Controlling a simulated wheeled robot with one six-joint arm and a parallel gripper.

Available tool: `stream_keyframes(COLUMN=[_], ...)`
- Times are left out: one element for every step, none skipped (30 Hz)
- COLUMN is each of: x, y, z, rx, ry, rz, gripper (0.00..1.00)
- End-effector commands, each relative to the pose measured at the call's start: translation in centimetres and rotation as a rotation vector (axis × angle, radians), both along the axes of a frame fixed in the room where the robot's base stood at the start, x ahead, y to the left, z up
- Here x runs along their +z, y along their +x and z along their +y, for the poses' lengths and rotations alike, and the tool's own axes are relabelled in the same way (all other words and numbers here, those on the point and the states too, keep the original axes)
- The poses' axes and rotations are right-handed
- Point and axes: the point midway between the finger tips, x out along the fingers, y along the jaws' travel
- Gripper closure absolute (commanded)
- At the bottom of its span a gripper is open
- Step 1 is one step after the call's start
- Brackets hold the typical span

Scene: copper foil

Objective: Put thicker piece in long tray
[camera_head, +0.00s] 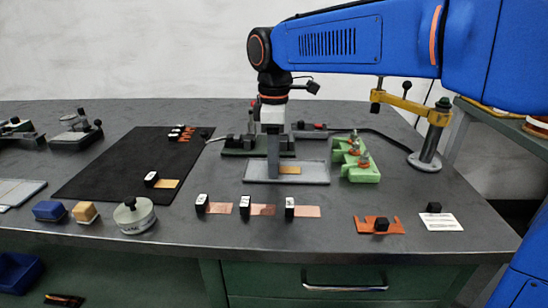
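A long, shallow grey tray (312,179) lies in the middle of the bench. A flat brass-coloured piece (290,170) is at the tray, just right of my gripper's fingers. My gripper (273,175) points straight down, its tip low over the tray. It is seen side-on, so its opening and any hold on the piece cannot be made out. Three copper strips, left (220,208), middle (263,210) and right (307,212), lie in a row in front, each with a black-and-white block at its left end. Their thickness is too small to compare.
A black mat (110,170) at left carries another brass-coloured piece (168,184). A round metal weight (134,217) stands at front left. A green fixture (357,164) is right of the tray. A yellow-armed stand (428,150) stands farther right. An orange plate (378,225) lies front right.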

Motion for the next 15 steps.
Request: stream_keyframes(x=[0.0, 0.0, 0.0, 0.0, 0.1, 0.2, 0.4, 0.6, 1.0, 1.4, 1.8, 2.4, 3.0, 3.5, 4.3], y=[0.0, 0.0, 0.0, 0.0, 0.0, 0.0, 0.0, 0.0, 0.0, 0.1, 0.1, 0.1, 0.1, 0.1, 0.1], z=[0.0, 0.0, 0.0, 0.0, 0.0, 0.0, 0.0, 0.0, 0.0, 0.0, 0.0, 0.0, 0.0, 0.0, 0.0], rx=[0.0, 0.0, 0.0, 0.0, 0.0, 0.0, 0.0, 0.0, 0.0, 0.0, 0.0, 0.0, 0.0, 0.0, 0.0], ry=[0.0, 0.0, 0.0, 0.0, 0.0, 0.0, 0.0, 0.001, 0.001, 0.001, 0.001, 0.001, 0.002, 0.002, 0.002], rz=[0.0, 0.0, 0.0, 0.0, 0.0, 0.0, -0.001, -0.001, -0.001, -0.002, -0.002, -0.002, -0.003, -0.002, -0.003], gripper=[0.54, 0.54, 0.54, 0.54, 0.54, 0.54, 0.54, 0.54, 0.54, 0.54, 0.54, 0.54, 0.54, 0.54, 0.54])
